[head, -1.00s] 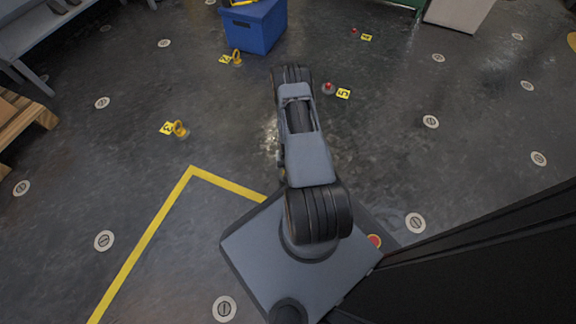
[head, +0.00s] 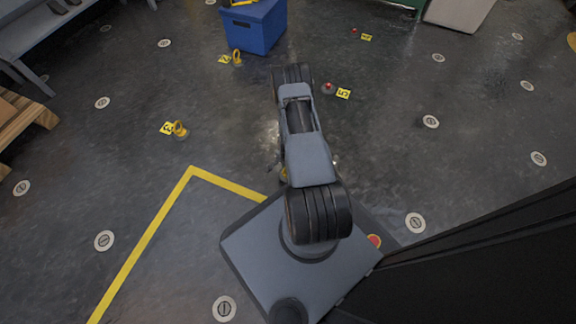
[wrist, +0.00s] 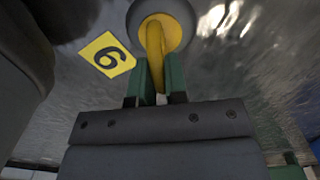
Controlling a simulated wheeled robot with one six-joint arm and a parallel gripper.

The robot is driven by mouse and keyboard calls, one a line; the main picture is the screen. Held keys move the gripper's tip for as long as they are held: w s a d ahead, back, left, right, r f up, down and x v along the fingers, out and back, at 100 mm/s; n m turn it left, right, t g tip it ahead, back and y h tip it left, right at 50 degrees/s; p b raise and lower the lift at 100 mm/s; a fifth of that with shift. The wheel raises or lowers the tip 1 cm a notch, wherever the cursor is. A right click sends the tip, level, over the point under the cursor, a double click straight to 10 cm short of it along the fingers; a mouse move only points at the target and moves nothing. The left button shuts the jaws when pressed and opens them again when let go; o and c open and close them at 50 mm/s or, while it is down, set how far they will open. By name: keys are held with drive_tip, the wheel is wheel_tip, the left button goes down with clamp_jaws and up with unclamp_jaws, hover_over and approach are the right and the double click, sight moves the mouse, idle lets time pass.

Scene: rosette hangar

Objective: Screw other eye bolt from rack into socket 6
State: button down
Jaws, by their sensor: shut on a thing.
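In the wrist view the yellow eye bolt (wrist: 154,46) is between the green fingers of my gripper (wrist: 160,80), which are shut on it. Its far end meets a round grey rim with a yellow centre, socket 6 (wrist: 134,18), at the top of the view. I cannot tell how deep the bolt sits. The yellow number 6 label (wrist: 108,55) lies on the floor beside it. In the head view my arm hides the gripper; a small yellow patch shows at the arm's left edge. I cannot make out the rack.
Other yellow eye bolts stand by label 2 (head: 236,57) and label 3 (head: 180,130). Red-topped spots lie by label 5 (head: 343,93) and label 4 (head: 366,38). A blue box (head: 253,28) stands at the back. A wooden pallet (head: 20,118) is at left. Open floor lies between.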

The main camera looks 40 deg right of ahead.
drive_tip(key=c, duration=1.1)
unclamp_jaws()
wheel_tip(320, 180, up, 14)
drive_tip(key=p, duration=0.6)
drive_tip(key=shift+f+p, duration=0.1)
drive_tip(key=shift+p, duration=0.2)
